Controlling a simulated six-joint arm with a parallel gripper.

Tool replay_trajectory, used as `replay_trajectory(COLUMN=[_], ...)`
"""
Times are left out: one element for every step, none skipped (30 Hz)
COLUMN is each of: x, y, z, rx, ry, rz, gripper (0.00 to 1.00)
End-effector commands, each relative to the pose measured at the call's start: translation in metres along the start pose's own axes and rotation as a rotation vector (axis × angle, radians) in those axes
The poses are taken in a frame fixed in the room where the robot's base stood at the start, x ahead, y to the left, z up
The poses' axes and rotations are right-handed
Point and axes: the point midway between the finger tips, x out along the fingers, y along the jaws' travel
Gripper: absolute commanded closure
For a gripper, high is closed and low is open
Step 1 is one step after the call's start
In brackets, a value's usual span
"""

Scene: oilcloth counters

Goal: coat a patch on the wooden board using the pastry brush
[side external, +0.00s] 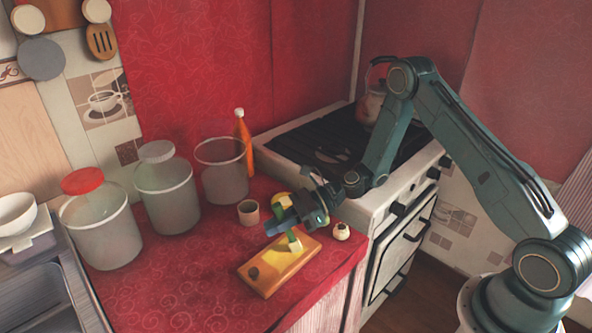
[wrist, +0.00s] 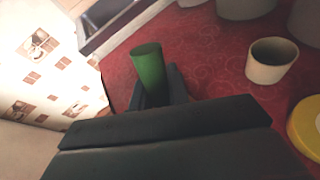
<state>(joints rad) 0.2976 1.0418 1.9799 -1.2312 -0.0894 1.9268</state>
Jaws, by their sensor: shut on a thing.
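The wooden board (side external: 262,279) lies on the red counter near its front edge, with a dark round spot on its left end. A yellow area (side external: 285,268) shows on its middle. My gripper (side external: 286,221) is over the board's far side, shut on the pastry brush (side external: 295,243). The brush's pale bristle end points down at the board and seems to touch it, though contact is hard to tell. In the wrist view the brush's green handle (wrist: 148,68) stands between my fingers (wrist: 160,90); the bristles and board are hidden there.
A beige cup (side external: 248,212) stands behind the board, and a small pale jar (side external: 341,231) to its right. A yellow round thing (wrist: 308,128) is partly behind my gripper. Large jars (side external: 167,190) and an orange bottle (side external: 243,143) stand behind; the stove (side external: 330,150) is right. The front-left counter is clear.

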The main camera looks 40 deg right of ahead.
Motion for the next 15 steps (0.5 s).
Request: replay_trajectory(x=[0.005, 0.007, 0.010, 0.013, 0.015, 0.018, 0.020, 0.022, 0.025, 0.028, 0.030, 0.033, 0.035, 0.037, 0.040], y=[0.003, 0.004, 0.007, 0.008, 0.009, 0.011, 0.013, 0.015, 0.016, 0.017, 0.019, 0.021, 0.022, 0.023, 0.025], z=[0.001, 0.001, 0.002, 0.003, 0.003, 0.004, 0.004, 0.004, 0.005, 0.006, 0.006, 0.007, 0.007, 0.008, 0.009], rx=[0.000, 0.000, 0.000, 0.000, 0.000, 0.000, 0.000, 0.000, 0.000, 0.000, 0.000, 0.000, 0.000, 0.000, 0.000], ry=[0.001, 0.001, 0.001, 0.001, 0.001, 0.001, 0.001, 0.001, 0.001, 0.001, 0.001, 0.002, 0.001, 0.001, 0.002], rz=[0.002, 0.002, 0.003, 0.003, 0.002, 0.002, 0.003, 0.003, 0.002, 0.002, 0.003, 0.003, 0.003, 0.002, 0.002], gripper=[1.00, 1.00, 1.00, 1.00, 1.00, 1.00, 1.00, 1.00, 1.00, 1.00, 1.00, 1.00, 1.00, 1.00, 1.00])
